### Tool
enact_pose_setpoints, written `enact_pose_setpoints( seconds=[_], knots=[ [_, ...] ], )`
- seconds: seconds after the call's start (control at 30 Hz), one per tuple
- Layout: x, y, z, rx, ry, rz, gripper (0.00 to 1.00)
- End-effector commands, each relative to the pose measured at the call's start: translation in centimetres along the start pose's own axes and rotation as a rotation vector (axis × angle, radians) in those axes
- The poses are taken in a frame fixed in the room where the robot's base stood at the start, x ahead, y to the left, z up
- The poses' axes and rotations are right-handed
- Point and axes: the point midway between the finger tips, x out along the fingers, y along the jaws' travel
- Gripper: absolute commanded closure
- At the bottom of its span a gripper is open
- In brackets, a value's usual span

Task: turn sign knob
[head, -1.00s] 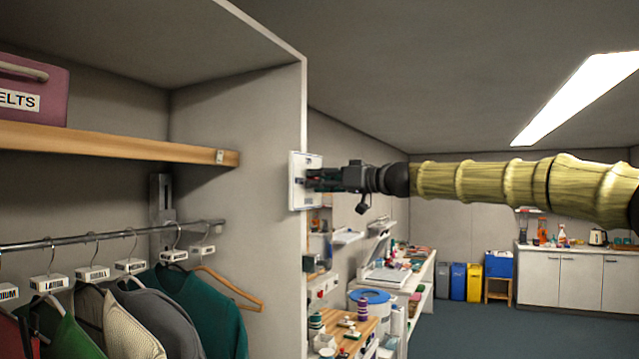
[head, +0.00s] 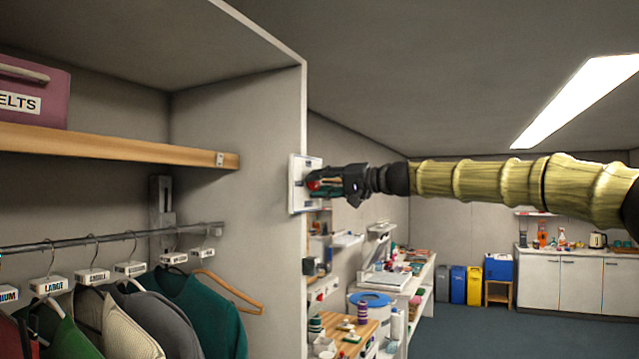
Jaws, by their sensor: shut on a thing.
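The sign plate (head: 297,170) is a white panel with a dark edge, fixed to the front edge of the wardrobe's side panel. A red spot, which looks like the knob (head: 313,185), shows on its right face between my fingers. My gripper (head: 322,183) reaches in from the right, at the plate, and is shut on the knob. The fingers partly cover the knob, so its angle cannot be read.
The wardrobe side panel (head: 240,125) stands left of my gripper. Hung clothes (head: 185,305) and a wooden shelf (head: 110,145) are inside it. A cluttered workbench (head: 360,335) lies below my arm. The floor (head: 470,335) at the right is clear.

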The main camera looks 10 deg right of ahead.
Motion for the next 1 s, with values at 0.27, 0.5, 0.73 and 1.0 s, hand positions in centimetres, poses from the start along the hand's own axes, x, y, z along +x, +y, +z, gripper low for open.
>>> enact_pose_setpoints(
  seconds=[0.27, 0.5, 0.73, 1.0],
  knots=[
    [-0.18, -0.18, -0.39, 0.259, -0.009, 0.001, 0.91],
    [-0.18, -0.13, -0.42, 0.451, -0.018, 0.002, 0.91],
    [-0.19, -0.02, -0.41, 0.578, -0.024, 0.003, 0.91],
    [-0.19, 0.08, -0.36, 0.647, -0.028, 0.003, 0.91]
  ],
)
